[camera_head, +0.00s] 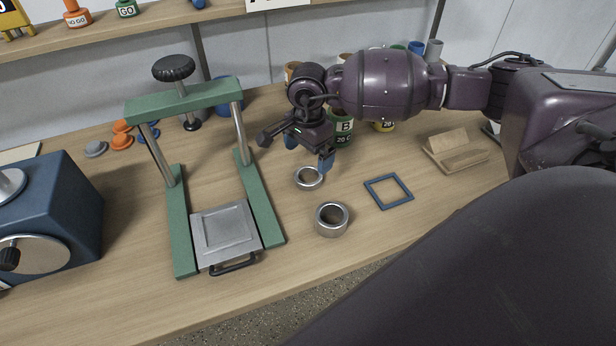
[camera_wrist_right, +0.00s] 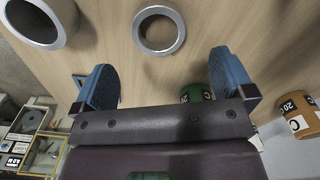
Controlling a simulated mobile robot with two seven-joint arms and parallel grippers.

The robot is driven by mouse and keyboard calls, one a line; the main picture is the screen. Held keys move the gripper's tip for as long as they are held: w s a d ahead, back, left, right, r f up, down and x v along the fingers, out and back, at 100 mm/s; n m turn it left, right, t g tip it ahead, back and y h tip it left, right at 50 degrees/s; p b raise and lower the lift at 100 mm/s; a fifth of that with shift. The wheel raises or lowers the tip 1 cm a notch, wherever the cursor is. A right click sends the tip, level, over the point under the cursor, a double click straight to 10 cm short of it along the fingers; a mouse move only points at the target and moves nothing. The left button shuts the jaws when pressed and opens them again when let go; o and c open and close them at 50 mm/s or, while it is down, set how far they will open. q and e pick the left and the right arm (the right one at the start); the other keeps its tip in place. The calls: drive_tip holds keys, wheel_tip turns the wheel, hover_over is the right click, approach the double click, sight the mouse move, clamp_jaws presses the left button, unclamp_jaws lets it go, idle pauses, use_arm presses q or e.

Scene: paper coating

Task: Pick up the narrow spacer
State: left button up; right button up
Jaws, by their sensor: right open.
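The narrow spacer, a low silver metal ring (camera_head: 310,186), lies flat on the wooden table between the green-framed press and the blue square frame. It also shows in the right wrist view (camera_wrist_right: 160,53), beyond and roughly centred between the blue fingertips. The taller silver ring (camera_head: 332,232) stands nearer the front edge and shows at the upper left of the right wrist view (camera_wrist_right: 40,42). My right gripper (camera_head: 309,150) is open and empty, just behind and above the narrow spacer, apart from it (camera_wrist_right: 162,68). My left gripper is not in view.
The green press (camera_head: 178,225) with a grey plate stands left of the rings. A blue square frame (camera_head: 371,191) lies to the right, with a wooden holder (camera_head: 455,161) farther right. A green labelled container (camera_head: 343,138) stands close behind my gripper. A dark blue machine (camera_head: 75,205) is far left.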

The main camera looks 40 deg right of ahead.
sight(308, 181)
drive_tip(key=shift+s+f, duration=0.1)
drive_tip(key=shift+f, duration=3.25)
drive_tip(key=c, duration=1)
